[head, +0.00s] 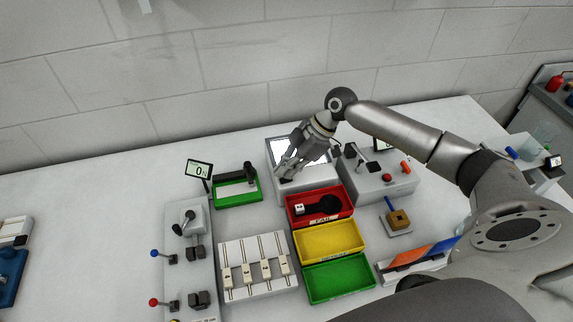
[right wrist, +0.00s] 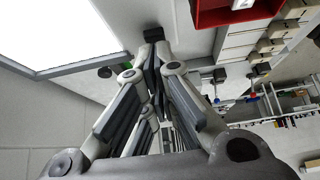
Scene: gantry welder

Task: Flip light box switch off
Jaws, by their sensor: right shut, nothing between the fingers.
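The light box (head: 272,152) stands at the back of the table, and its panel glows bright white. The lit panel (right wrist: 55,32) also fills the upper left of the right wrist view. My right gripper (head: 285,173) is shut and empty, pointing down over the front part of the light box and hiding some of it. In the right wrist view its fingertips (right wrist: 154,46) are at a small dark block (right wrist: 153,33), probably the switch; I cannot tell whether they touch. A small green part (right wrist: 105,72) sits at the panel's edge. My left gripper is not in view.
A red tray (head: 300,220) lies just in front of the light box, with yellow (head: 330,262) and green trays nearer. A grey control box (head: 385,188) with levers and buttons stands close on the right. A small green tray (head: 236,203) is on the left.

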